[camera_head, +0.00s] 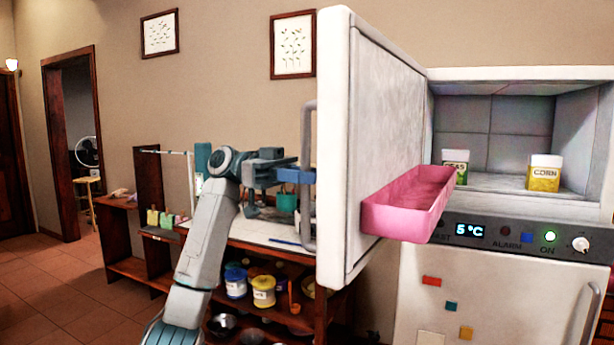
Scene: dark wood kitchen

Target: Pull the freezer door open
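The white freezer door (385,110) stands wide open, swung out to the left of the freezer compartment (492,128). Its inner face carries a pink door bin (408,204). The long grey handle (308,222) runs upright on the door's outer side. My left gripper (298,175) is at the middle of this handle, with a blue finger across it. The other finger is hard to make out, so its grip on the handle is unclear. My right gripper is out of view.
Inside the compartment stand a corn tub (544,174) and a partly hidden peas tub (456,158). A control panel (520,236) sits below, above the closed lower door (500,300). A wooden shelf unit (262,248) with pots stands behind my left arm.

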